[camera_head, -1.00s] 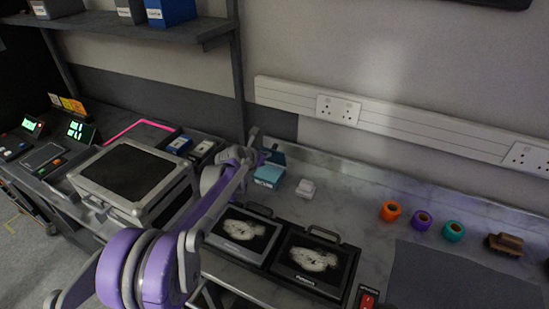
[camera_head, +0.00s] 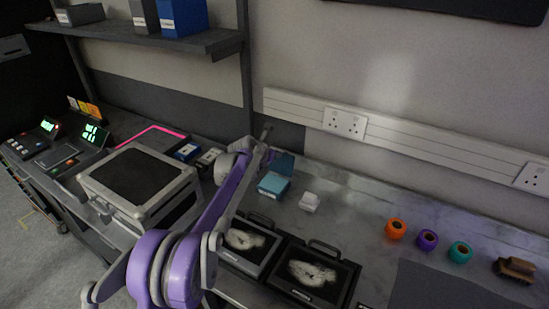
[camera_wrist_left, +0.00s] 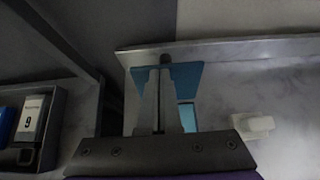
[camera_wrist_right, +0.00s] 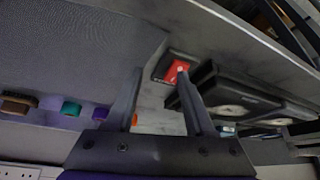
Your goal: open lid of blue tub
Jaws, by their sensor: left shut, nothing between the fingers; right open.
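The blue tub (camera_head: 273,186) stands on the bench against the back, left of a small white block (camera_head: 309,202). Its darker blue lid (camera_head: 285,164) is raised, standing up at the tub's back edge. My left gripper (camera_head: 266,132) is shut and empty, above and just left of the raised lid. In the left wrist view the shut fingers (camera_wrist_left: 160,72) cover the middle of the lid (camera_wrist_left: 187,78), and the pale tub (camera_wrist_left: 188,117) shows partly behind them. I cannot tell whether they touch the lid. My right gripper (camera_wrist_right: 160,78) is open and empty, seen only in its wrist view.
A silver-edged case (camera_head: 138,182) stands left of my left arm. Two black framed panels (camera_head: 308,273) lie in front of the tub. Orange (camera_head: 396,229), purple (camera_head: 427,240) and teal (camera_head: 461,251) rolls stand at right. A shelf (camera_head: 150,42) overhangs the left.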

